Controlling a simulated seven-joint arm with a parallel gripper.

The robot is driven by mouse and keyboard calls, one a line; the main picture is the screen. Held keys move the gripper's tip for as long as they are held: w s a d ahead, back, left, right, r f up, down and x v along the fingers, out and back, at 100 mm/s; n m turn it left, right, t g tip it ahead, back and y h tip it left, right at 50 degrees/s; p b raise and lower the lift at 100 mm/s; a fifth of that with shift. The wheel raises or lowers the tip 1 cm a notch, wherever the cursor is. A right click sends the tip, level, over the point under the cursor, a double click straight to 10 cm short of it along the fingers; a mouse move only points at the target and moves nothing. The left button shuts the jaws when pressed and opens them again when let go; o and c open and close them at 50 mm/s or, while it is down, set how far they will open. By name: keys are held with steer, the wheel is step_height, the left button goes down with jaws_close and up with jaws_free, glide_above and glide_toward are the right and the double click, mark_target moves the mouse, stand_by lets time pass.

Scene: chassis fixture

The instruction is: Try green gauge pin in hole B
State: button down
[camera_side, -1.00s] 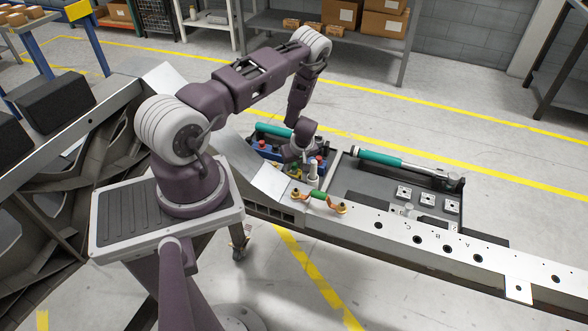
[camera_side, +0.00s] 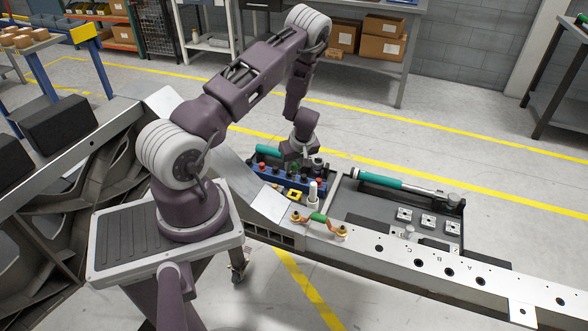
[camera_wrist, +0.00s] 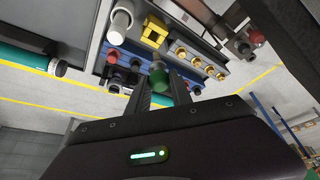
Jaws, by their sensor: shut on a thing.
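The green gauge pin (camera_wrist: 158,76) is between the fingers of my gripper (camera_wrist: 160,88) in the wrist view, and the jaws are shut on it. In the side view my gripper (camera_side: 297,164) is at the blue pin rack (camera_side: 282,176), which holds several pins with coloured caps. I cannot tell whether the pin's lower end is still in the rack. The lettered holes lie to the right on the pale chassis rail; hole B (camera_side: 449,273) looks open and empty, well away from my gripper.
A yellow block (camera_side: 293,194) and a white-topped post (camera_side: 312,191) stand close to the rack. A teal-handled tool (camera_side: 385,181) lies in the dark tray. The rail around the holes is clear.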

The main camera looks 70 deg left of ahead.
steer(key=shift+r, duration=3.1)
steer(key=w+d+r+m+t, duration=0.25)
steer(key=w+d+m, duration=0.35)
steer(key=w+d, duration=1.4)
steer(key=d+r+m+t+h, duration=0.1)
steer(key=d+r+m, duration=0.15)
steer(key=d, duration=1.25)
steer(key=d+r+m+h, duration=0.15)
steer(key=d+m, duration=0.25)
steer(key=d, duration=1.1)
steer(key=shift+n+t, duration=0.25)
steer(key=shift+s+a+f, duration=0.1)
steer(key=shift+s+f, duration=0.05)
steer(key=shift+f, duration=1.1)
steer(key=shift+s+f, duration=0.1)
steer(key=shift+f, duration=1.1)
